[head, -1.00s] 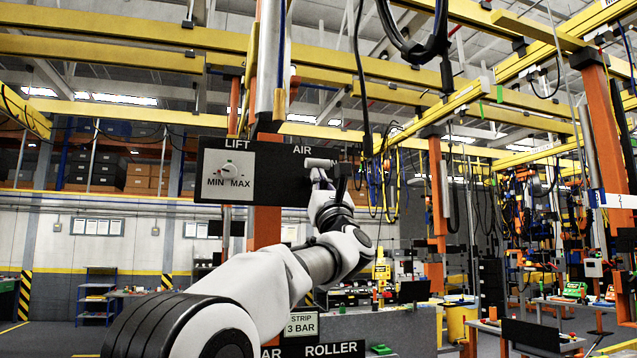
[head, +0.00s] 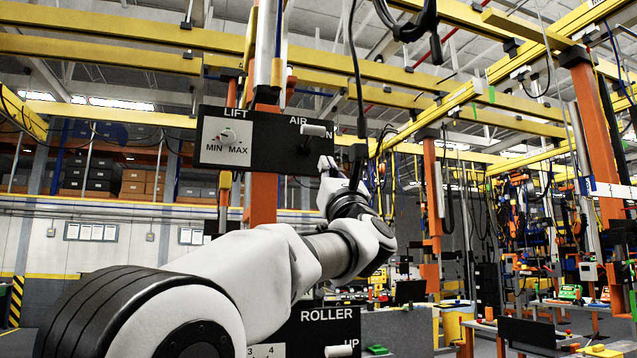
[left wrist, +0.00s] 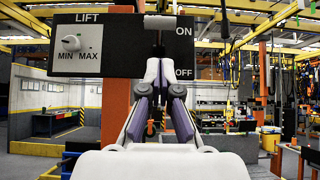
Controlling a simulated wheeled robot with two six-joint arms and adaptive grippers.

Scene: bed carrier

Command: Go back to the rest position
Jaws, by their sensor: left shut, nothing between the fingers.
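My left arm comes in from the lower left in the head view. My left gripper (head: 326,163) is shut and empty, just below the white AIR lever (head: 315,130) and apart from it in the picture. My right gripper is not in view.
A second dark panel marked ROLLER (head: 328,330) sits below, partly hidden by my left arm. An orange post (head: 263,205) stands behind the upper panel. A dark hanging cable (head: 356,80) runs down close to my gripper. Workbenches and yellow beams lie farther off.

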